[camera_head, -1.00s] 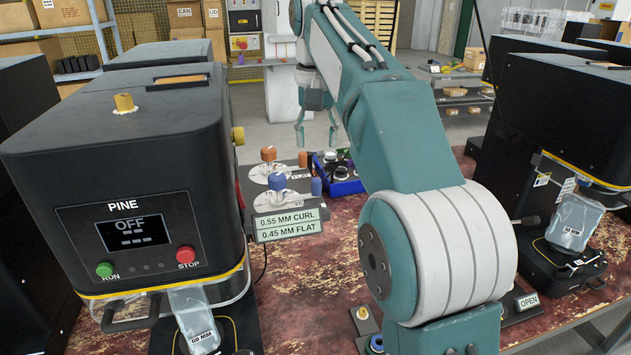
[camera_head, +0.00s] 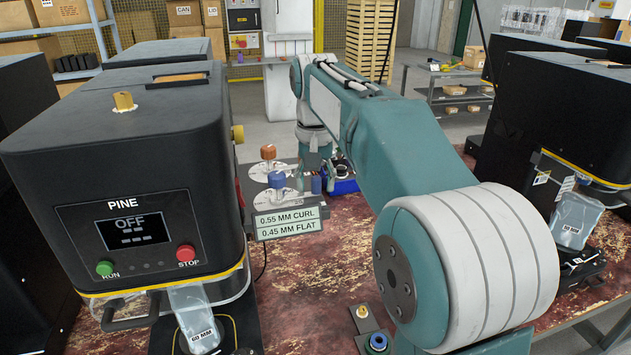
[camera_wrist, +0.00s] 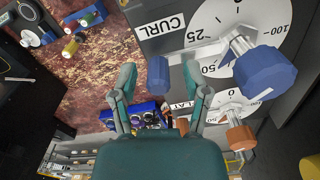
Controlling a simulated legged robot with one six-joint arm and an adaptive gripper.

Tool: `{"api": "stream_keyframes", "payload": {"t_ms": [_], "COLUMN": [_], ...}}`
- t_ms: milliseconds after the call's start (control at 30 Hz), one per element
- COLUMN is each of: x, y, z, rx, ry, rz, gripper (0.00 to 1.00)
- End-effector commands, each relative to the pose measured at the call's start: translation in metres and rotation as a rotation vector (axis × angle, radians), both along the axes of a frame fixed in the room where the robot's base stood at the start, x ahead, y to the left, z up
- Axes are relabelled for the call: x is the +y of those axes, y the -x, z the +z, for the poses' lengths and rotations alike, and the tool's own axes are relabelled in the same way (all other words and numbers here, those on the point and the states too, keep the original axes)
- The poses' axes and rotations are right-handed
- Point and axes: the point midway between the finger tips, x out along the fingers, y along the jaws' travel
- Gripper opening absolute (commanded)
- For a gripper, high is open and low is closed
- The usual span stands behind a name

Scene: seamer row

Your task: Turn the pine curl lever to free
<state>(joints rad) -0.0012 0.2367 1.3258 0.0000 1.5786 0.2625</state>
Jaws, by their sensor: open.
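The PINE seamer (camera_head: 125,160) is the black machine at left in the head view. Its blue curl dial knob (camera_head: 277,180) stands on a white scale beside an orange knob (camera_head: 268,153). In the wrist view the blue knob (camera_wrist: 262,75) is at right beside the CURL label (camera_wrist: 165,22), and the orange knob (camera_wrist: 240,138) is below. A short blue cylinder (camera_wrist: 158,75), apparently the curl lever's grip, shows between my gripper's (camera_wrist: 160,85) fingertips. My gripper is open; contact is not visible. The lever's markings cannot be read.
A blue bin (camera_wrist: 150,115) of small parts lies behind the dials. The thickness sign (camera_head: 288,222) hangs just in front of them. Another black seamer (camera_head: 560,130) stands at right.

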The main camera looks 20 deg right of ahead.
Motion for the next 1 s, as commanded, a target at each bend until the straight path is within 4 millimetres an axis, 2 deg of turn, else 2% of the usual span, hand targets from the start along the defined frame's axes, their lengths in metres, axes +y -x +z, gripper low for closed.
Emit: {"api": "stream_keyframes", "payload": {"t_ms": [33, 67, 100, 167, 633, 1000], "x": [0.000, 0.000, 0.000, 0.000, 0.000, 0.004], "y": [0.000, 0.000, 0.000, 0.000, -0.004, -0.022], "z": [0.000, 0.000, 0.000, 0.000, -0.001, -0.002], "rx": [0.000, 0.000, 0.000, 0.000, 0.004, 0.004], "ry": [0.000, 0.000, 0.000, 0.000, -0.001, -0.001], "rz": [0.000, 0.000, 0.000, 0.000, 0.045, 0.300], "gripper": [0.56, 0.43, 0.25, 0.00, 0.00, 0.00]}}
